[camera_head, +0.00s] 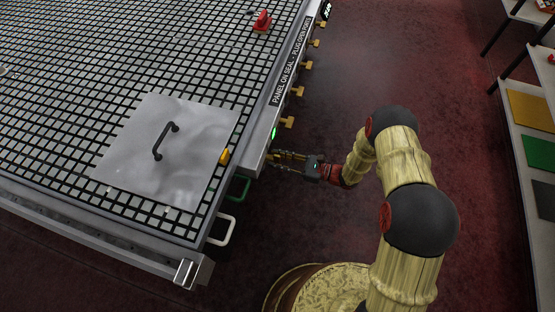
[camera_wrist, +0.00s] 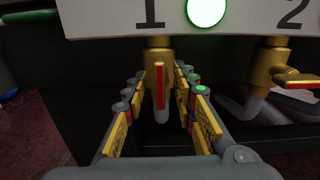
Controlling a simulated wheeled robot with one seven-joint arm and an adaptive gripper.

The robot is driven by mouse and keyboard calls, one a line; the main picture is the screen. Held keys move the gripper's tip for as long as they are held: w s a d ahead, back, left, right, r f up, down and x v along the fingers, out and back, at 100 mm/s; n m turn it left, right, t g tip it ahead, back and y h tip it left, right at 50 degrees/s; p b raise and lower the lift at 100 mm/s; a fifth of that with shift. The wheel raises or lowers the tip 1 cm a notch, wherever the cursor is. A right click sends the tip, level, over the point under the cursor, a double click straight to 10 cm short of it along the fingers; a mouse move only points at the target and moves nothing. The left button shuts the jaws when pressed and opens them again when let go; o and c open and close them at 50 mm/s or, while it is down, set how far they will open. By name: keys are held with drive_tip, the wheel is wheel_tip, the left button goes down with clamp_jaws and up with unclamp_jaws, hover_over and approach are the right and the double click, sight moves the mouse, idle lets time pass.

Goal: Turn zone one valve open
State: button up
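The zone one valve (camera_wrist: 158,52) is a brass fitting under the "1" mark on the white panel in the wrist view. Its red-striped handle (camera_wrist: 159,88) shows as a narrow upright strip. My gripper (camera_wrist: 163,110) is open, with one yellow-padded finger on each side of the handle and a visible gap on both sides. In the head view my gripper (camera_head: 288,160) reaches under the table's right edge near its front corner. There the zone one valve is hidden or too small to make out.
A second brass valve (camera_wrist: 278,68) under the "2" has its red handle pointing right. A lit green lamp (camera_wrist: 206,10) sits between the numbers. The grid table (camera_head: 75,95) carries a grey panel (camera_head: 165,145) with a black handle. Open floor lies to the table's right.

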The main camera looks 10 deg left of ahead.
drive_tip(key=s+d, duration=0.1)
drive_tip(key=d, duration=1.1)
idle(0.4)
